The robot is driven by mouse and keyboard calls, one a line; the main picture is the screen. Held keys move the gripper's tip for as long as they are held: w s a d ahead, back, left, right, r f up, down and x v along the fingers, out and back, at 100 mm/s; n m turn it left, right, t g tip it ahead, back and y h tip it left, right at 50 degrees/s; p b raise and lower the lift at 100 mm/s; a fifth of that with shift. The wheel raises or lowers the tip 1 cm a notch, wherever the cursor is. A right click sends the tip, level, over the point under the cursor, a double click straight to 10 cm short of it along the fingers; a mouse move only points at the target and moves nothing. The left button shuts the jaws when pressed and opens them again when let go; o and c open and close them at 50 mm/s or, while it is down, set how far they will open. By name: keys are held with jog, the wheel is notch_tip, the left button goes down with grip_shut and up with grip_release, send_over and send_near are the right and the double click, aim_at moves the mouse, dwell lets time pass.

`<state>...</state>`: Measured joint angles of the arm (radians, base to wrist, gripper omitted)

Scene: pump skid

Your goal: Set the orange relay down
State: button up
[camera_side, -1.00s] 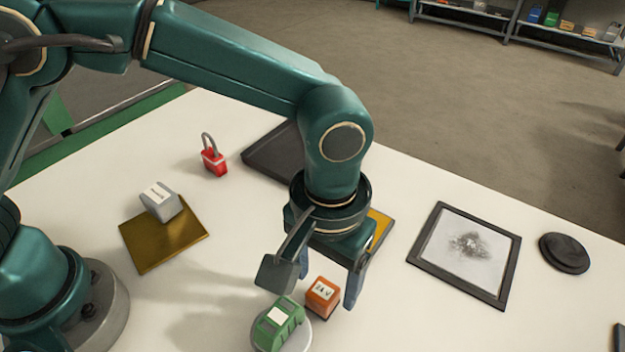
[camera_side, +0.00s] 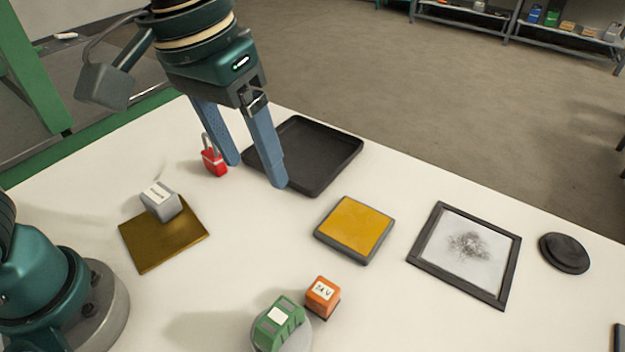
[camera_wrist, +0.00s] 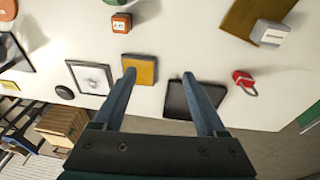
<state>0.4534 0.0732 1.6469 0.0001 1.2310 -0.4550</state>
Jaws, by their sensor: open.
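The orange relay (camera_side: 322,297), a small block with a white label, stands on the white table beside the green block. It also shows at the top of the wrist view (camera_wrist: 121,23), well away from my fingers. My gripper (camera_side: 258,174) is open and empty, with its blue fingers raised near the black tray and the red padlock. In the wrist view my gripper (camera_wrist: 160,75) has its two fingers spread wide with nothing between them.
A green block (camera_side: 279,322) rests on a round pale base. A yellow pad (camera_side: 354,229), black tray (camera_side: 322,152), framed panel (camera_side: 464,252), black disc (camera_side: 564,253), red padlock (camera_side: 213,162), brass plate (camera_side: 150,258) and grey block (camera_side: 161,201) are spread around. Table around the relay's right is clear.

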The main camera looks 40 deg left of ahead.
jog(key=s+a+f+t, duration=0.2)
jog(key=s+a, duration=0.4)
jog(key=a, duration=0.5)
jog(key=shift+s+t+y, duration=0.25)
jog(key=shift+t+y, duration=0.15)
jog(key=shift+t, duration=0.3)
jog(key=shift+s+a+f, duration=0.2)
jog(key=shift+a, duration=0.05)
jog(key=shift+c, duration=0.3)
jog(key=shift+s+a+f, duration=0.1)
jog(key=shift+s+f, duration=0.05)
jog(key=c, duration=0.3)
